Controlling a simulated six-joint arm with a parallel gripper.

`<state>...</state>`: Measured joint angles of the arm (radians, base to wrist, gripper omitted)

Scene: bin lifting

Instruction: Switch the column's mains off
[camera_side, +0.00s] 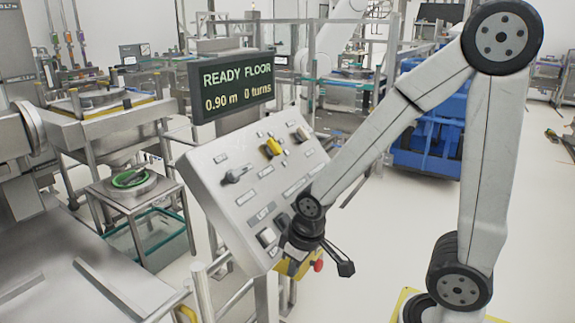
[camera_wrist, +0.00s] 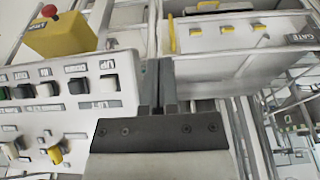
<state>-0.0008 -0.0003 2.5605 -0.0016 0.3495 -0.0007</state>
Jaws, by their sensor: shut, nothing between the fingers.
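The column's sloped control panel (camera_side: 232,200) stands in the middle of the side view, below the READY FLOOR display. It carries a dark-handled rotary switch (camera_side: 235,174) and a yellow knob (camera_side: 272,147); their labels are too small to read, so I cannot tell which is the mains. In the wrist view the panel (camera_wrist: 30,125) is at the left, with the yellow knob (camera_wrist: 55,155) low down. My gripper (camera_side: 292,268) is at the panel's lower right edge. In the wrist view its fingers (camera_wrist: 157,66) are together and empty, right of the push buttons (camera_wrist: 78,87).
A yellow stop box (camera_wrist: 60,36) with a red button is near my gripper, at the wrist view's upper left. The display (camera_side: 232,86) reads 0.90 m, 0 turns. Steel rails (camera_side: 200,290) stand below the panel. A blue machine (camera_side: 430,135) is behind my arm. Right floor is mostly clear.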

